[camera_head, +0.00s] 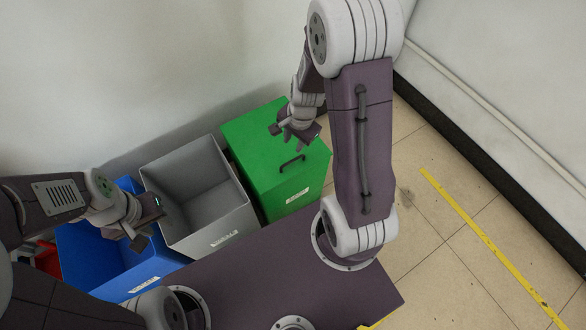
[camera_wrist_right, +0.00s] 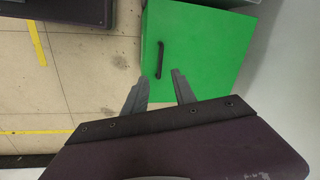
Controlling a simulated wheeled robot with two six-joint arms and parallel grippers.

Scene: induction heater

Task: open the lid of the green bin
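The green bin (camera_head: 268,194) stands at the right end of a row of bins, with its green lid (camera_head: 252,139) shut flat on top. A dark bar handle (camera_head: 292,162) sits near the lid's front edge; it also shows in the right wrist view (camera_wrist_right: 160,60). My right gripper (camera_head: 290,143) is above the lid, a little behind the handle. In the right wrist view its two fingers (camera_wrist_right: 160,88) are spread, with nothing between them, and the handle lies beyond the tips. My left gripper (camera_head: 146,224) is over the blue and grey bins; its fingers look apart and empty.
An open grey bin (camera_head: 246,217) stands left of the green one, then an open blue bin (camera_head: 75,242) and a red bin (camera_head: 47,262) partly hidden by my left arm. A wall is close behind. The tiled floor (camera_head: 440,235) at right is clear, with yellow tape (camera_head: 480,235).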

